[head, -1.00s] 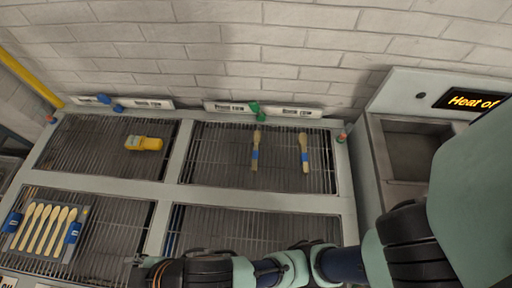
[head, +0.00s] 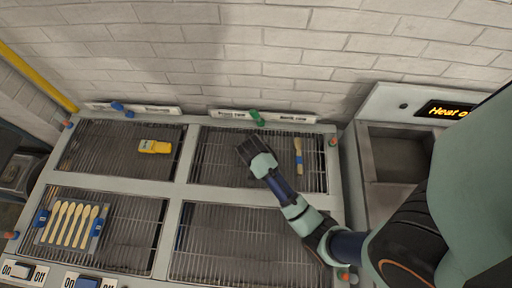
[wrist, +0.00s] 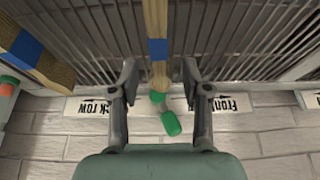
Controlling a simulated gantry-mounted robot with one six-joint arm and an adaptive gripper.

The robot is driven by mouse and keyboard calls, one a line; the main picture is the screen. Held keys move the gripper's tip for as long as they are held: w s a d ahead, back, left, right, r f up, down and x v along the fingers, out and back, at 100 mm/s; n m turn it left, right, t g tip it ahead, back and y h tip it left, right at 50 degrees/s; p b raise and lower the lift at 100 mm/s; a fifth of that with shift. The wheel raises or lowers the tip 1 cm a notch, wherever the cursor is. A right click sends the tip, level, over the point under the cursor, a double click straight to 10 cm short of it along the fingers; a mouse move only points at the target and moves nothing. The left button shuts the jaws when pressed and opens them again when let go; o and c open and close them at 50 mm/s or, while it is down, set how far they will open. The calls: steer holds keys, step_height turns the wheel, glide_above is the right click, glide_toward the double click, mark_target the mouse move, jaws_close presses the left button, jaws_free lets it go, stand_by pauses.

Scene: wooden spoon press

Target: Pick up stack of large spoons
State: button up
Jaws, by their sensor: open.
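My gripper (head: 246,150) is over the upper right grate in the head view, open and empty. In the wrist view my gripper (wrist: 160,80) has its two fingers apart on either side of the end of a wooden spoon stack (wrist: 157,22) with a blue band. I cannot tell whether the fingers are down at its height. In the head view my gripper hides this stack. A second blue-banded wooden stack (head: 299,155) lies to the right on the same grate; it also shows at the left of the wrist view (wrist: 38,58). Which stack is large is not clear.
A yellow object (head: 155,147) lies on the upper left grate. A green lever (head: 256,118) stands at the back rail, near my fingers in the wrist view (wrist: 171,123). The lower right grate is clear.

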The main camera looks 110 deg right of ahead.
steer(key=b+x, duration=0.1)
steer(key=x, duration=0.4)
jaws_close()
